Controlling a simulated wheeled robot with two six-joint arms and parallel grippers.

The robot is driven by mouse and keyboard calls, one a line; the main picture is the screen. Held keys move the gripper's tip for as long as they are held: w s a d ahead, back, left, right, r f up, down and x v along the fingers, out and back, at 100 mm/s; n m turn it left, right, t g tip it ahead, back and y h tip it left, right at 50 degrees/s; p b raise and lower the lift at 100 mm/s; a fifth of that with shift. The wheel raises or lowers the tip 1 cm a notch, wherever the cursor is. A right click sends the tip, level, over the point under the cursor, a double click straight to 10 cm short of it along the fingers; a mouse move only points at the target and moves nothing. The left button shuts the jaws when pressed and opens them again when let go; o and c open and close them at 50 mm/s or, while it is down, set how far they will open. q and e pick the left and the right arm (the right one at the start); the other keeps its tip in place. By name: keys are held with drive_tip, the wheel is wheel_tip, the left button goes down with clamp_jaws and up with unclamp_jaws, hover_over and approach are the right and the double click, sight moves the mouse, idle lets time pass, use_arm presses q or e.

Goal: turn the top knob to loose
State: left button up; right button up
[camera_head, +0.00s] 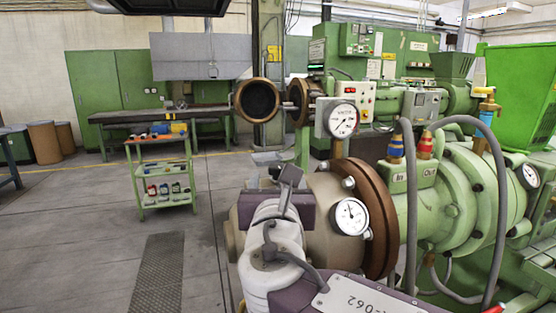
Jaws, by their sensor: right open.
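On the green extruder (455,195), a blue-and-brass fitting (396,149) and a red-and-brass fitting (425,145) stand on a block marked In and Out. A valve with a yellow handle (483,92) stands higher, at the right. I cannot tell which part is the top knob. My right gripper (282,174) is open, at the end of my grey and purple arm, in front of the brown flanged end of the barrel (325,195). It is left of the fittings and apart from them; no object shows between its fingers. My left gripper is not in view.
A round gauge (343,120) and a lower gauge (351,217) stick out near my right arm. Grey hoses (497,190) loop down at the right. A green trolley (163,172) stands on open floor at the left, before a workbench (160,114).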

sight(278, 170)
drive_tip(key=w, duration=0.7)
drive_tip(key=shift+w+p, duration=0.3)
drive_tip(key=shift+w, duration=0.05)
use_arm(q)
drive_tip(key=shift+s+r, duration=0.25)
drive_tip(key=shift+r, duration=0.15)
use_arm(e)
drive_tip(key=shift+w, duration=0.35)
drive_tip(key=c, duration=1.4)
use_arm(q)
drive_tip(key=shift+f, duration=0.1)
use_arm(e)
drive_tip(key=shift+o, duration=0.2)
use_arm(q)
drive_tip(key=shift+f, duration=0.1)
